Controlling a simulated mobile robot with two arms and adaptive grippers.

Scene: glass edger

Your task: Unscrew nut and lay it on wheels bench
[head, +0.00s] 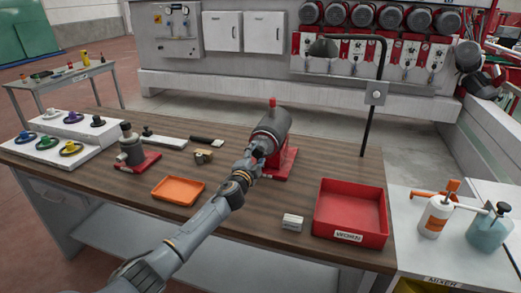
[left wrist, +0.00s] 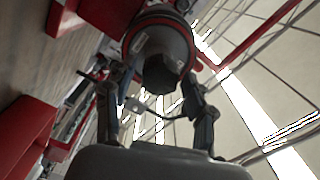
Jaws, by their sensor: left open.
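A dark hexagonal nut (left wrist: 161,72) sits on the end of a grey cylindrical spindle unit (left wrist: 160,38). In the head view this spindle unit (head: 273,127) stands on a red base on the brown-topped bench (head: 135,205), and my gripper hides the nut. My left gripper (head: 258,155) reaches the unit's near end. In the left wrist view its fingers (left wrist: 150,92) are open, one on each side of the nut; I cannot tell whether they touch it. Several coloured wheels (head: 71,148) lie on white stepped stands at the bench's left end. My right gripper is not in view.
An orange tray (head: 178,190), a red bin labelled WORN (head: 338,233) and a small white box (head: 292,222) lie on the near part of the bench. A grey device on a red base (head: 131,150) stands left. A black post (head: 368,133) rises behind the bin.

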